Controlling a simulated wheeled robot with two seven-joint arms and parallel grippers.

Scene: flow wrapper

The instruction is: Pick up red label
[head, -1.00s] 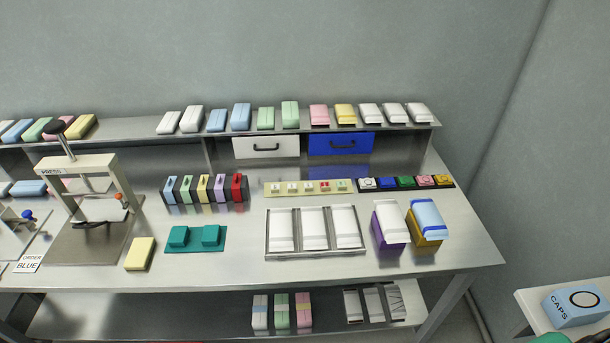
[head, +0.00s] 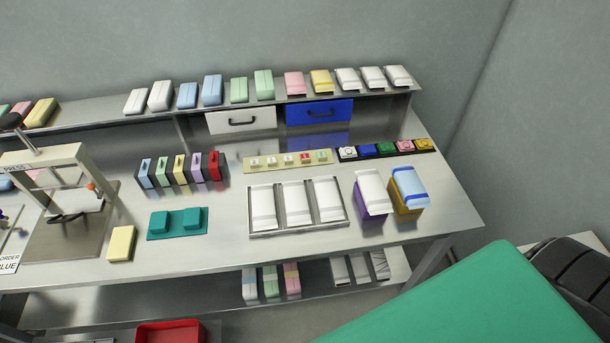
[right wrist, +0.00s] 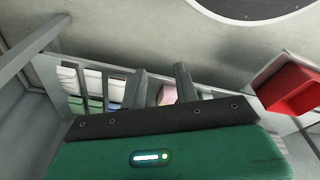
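A pale strip (head: 287,162) holding a row of small labels lies on the workbench, behind the white-filled tray. The red label (head: 306,159) appears as a small red-marked tile near the strip's right end, beside a green-marked one. In the right wrist view my right gripper (right wrist: 160,86) has its two dark fingers apart with nothing seen between them. It is away from the label strip, which I cannot make out in that view. My green right arm (head: 470,305) covers the lower right of the head view. My left gripper is not in view.
A metal tray (head: 249,212) with white packs stands in front of the strip. A row of coloured buttons (head: 386,149) sits right of it, coloured dispensers (head: 181,170) left. A red bin (head: 168,333) is low down and also shows in the right wrist view (right wrist: 290,88).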

